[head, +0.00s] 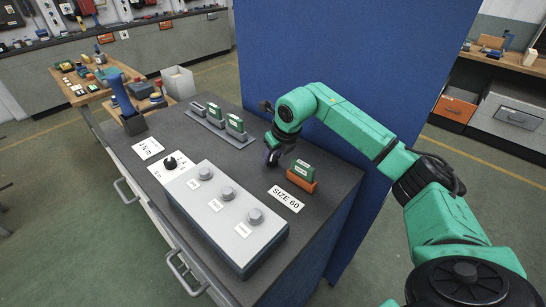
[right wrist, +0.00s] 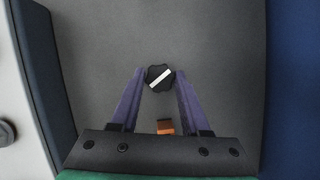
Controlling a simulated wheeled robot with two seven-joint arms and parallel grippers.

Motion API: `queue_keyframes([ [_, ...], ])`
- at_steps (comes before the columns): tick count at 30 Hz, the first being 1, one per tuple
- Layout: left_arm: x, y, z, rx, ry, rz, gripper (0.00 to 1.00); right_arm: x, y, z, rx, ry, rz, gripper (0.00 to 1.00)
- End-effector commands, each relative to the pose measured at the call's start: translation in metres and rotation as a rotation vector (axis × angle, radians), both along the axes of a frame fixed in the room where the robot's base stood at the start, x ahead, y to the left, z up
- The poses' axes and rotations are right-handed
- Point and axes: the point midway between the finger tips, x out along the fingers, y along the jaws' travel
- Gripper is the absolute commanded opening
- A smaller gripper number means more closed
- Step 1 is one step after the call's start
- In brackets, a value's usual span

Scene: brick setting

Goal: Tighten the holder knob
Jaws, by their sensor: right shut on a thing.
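A black round knob with a white bar across it (right wrist: 159,78) is between the purple fingertips of my right gripper (right wrist: 159,80) in the right wrist view. The white bar lies on a slant. In the head view my right gripper (head: 272,157) points down at the dark bench top, and the knob cannot be made out there. The gripper is shut on the knob. An orange holder (head: 301,183) with a green block (head: 303,169) in it stands just right of the gripper. Part of the orange holder also shows in the right wrist view (right wrist: 165,127). My left gripper is not in view.
A grey control box (head: 225,215) with several grey knobs lies along the bench's front. A black knob (head: 171,162) sits at its left end. Green blocks stand in a grey rack (head: 220,130) behind. A "SIZE 60" label (head: 286,198) lies before the holder. A blue partition (head: 335,60) rises behind.

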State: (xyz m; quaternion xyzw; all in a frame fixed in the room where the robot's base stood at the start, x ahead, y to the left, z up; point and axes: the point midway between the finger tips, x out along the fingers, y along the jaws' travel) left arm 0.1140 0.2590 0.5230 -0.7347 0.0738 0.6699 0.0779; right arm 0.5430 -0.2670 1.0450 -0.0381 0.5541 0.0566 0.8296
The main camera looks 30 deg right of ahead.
Motion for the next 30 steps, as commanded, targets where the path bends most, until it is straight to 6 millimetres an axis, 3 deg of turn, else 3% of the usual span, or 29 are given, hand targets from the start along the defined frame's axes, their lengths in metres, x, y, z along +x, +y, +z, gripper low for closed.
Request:
queue_keyframes([
  [30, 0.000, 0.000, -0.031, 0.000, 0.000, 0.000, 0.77, 0.003, 0.005, 0.001, 0.003, -0.004, -0.911, 0.00],
])
